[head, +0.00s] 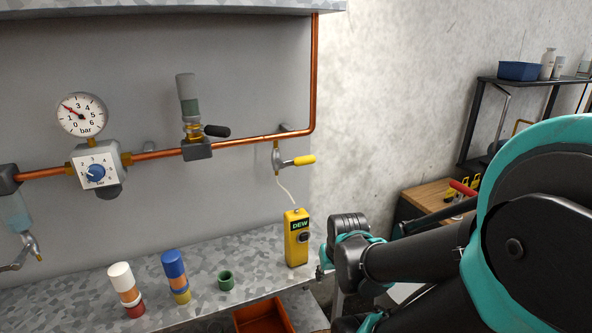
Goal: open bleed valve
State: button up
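A small valve with a yellow lever (302,160) hangs from the copper pipe in the head view, right of the middle. Its lever points to the right, roughly level. A thin pale tube (286,189) runs down from it towards a yellow meter marked DEW (297,238). A second valve with a black lever (216,131) sits further left on the pipe, under a grey-green cylinder (188,97). The end of my arm (349,252) is right of the meter, lower than the yellow lever and apart from it. My gripper's fingers cannot be made out there.
A pressure gauge (81,115) and a regulator with a blue knob (96,173) are at the left. A white-capped cartridge (125,284), a blue-capped cartridge (175,272) and a green cup (226,281) stand on the grey bench (75,290). An orange bin (264,318) is at the front edge.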

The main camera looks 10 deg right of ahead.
aim_at(309, 159)
jog(key=k+l+z, duration=0.2)
jog(key=l+z, duration=0.25)
jog(key=l+u, duration=0.2)
jog(key=l, duration=0.2)
jog(key=k+l+u, duration=0.2)
jog(key=l, duration=0.15)
jog(key=i+l, duration=0.05)
